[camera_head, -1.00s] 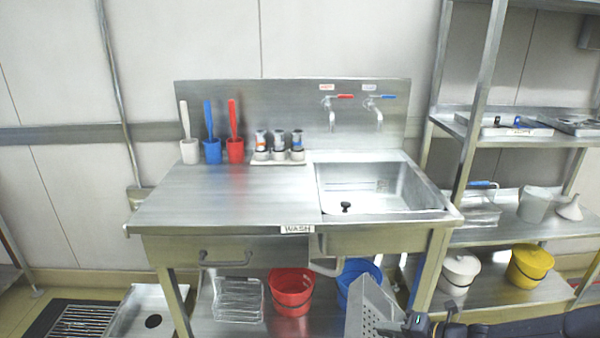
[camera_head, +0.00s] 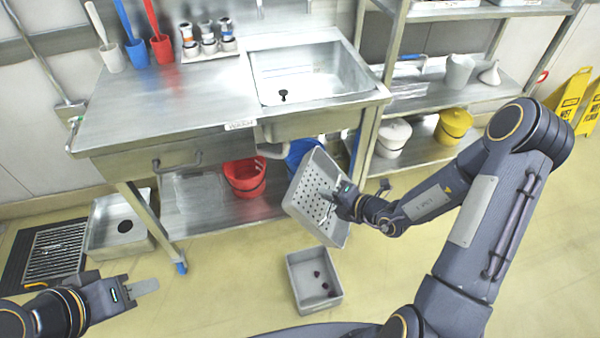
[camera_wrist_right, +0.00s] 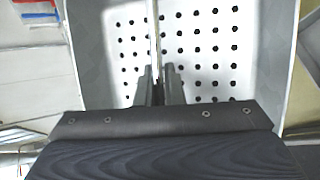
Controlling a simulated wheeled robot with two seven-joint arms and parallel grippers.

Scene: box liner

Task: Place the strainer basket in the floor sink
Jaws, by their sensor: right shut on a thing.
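The strainer basket (camera_head: 312,190) is a grey square box with a perforated bottom. In the head view it hangs tilted in front of the bench, above the floor. The floor sink (camera_head: 108,243) is a shallow metal basin with a dark round drain, on the floor at the left, well apart from the basket. My left gripper (camera_head: 143,288) is near the lower left, holding nothing visible; its finger gap is not clear.
A floor grate (camera_head: 55,252) lies left of the floor sink. A grey bin (camera_head: 318,302) with dark lumps stands on the floor below the basket. The wash bench (camera_head: 180,100) has a leg (camera_head: 150,225) right beside the floor sink. Red (camera_head: 244,180) and blue buckets sit under the bench.

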